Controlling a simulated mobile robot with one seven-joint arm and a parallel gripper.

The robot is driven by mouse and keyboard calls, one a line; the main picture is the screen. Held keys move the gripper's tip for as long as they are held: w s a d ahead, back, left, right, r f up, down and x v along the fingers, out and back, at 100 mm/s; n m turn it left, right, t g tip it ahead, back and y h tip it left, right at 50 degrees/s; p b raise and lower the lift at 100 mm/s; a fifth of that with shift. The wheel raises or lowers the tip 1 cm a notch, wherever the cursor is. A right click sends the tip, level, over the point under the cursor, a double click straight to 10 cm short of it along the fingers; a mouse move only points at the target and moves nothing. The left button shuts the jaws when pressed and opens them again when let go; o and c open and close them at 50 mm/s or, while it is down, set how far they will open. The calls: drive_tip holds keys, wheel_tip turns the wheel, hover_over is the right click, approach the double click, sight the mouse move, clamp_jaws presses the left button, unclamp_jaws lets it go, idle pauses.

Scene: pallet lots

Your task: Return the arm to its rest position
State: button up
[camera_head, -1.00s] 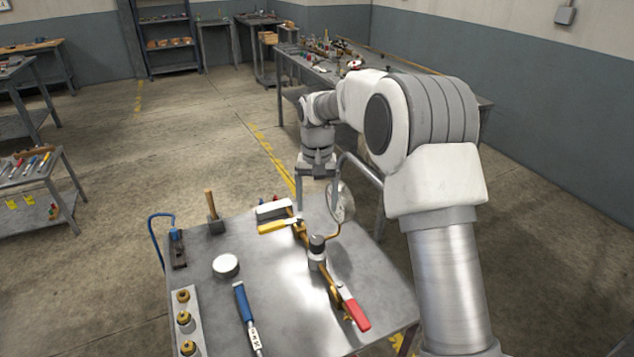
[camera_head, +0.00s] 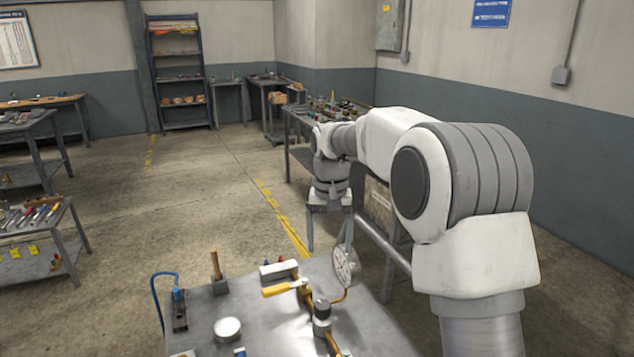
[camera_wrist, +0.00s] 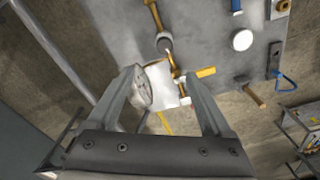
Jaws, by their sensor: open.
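My gripper (camera_head: 330,232) is at the end of my raised arm, above the far right part of the metal table (camera_head: 375,330). Its two fingers are apart with nothing held. In the wrist view my gripper (camera_wrist: 165,85) points down past the table edge. A round gauge (camera_head: 345,266) stands beside and below the fingers in the head view. In the wrist view the gauge (camera_wrist: 141,92) shows near the left finger; I cannot tell whether they touch.
The table carries a yellow-handled tool (camera_head: 285,289), a hammer (camera_head: 217,272), a round white disc (camera_head: 228,329) and a blue-hosed tool (camera_head: 179,309). A cluttered bench (camera_head: 300,155) stands behind my arm.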

drive_tip(key=s+d+r+t, duration=0.1)
drive_tip(key=s+d+r, duration=0.2)
drive_tip(key=s+r, duration=0.35)
drive_tip(key=s+d+r+t, duration=0.2)
drive_tip(key=s+d+r, duration=0.15)
drive_tip(key=s, duration=0.55)
drive_tip(key=s+d+f+t, duration=0.1)
drive_tip(key=s+d, duration=0.1)
drive_tip(key=s, duration=0.6)
drive_tip(key=s+d+f+t, duration=0.1)
drive_tip(key=s+d+f, duration=0.1)
drive_tip(key=s, duration=0.6)
drive_tip(key=shift+f+n, duration=0.3)
drive_tip(key=shift+s+f, duration=0.15)
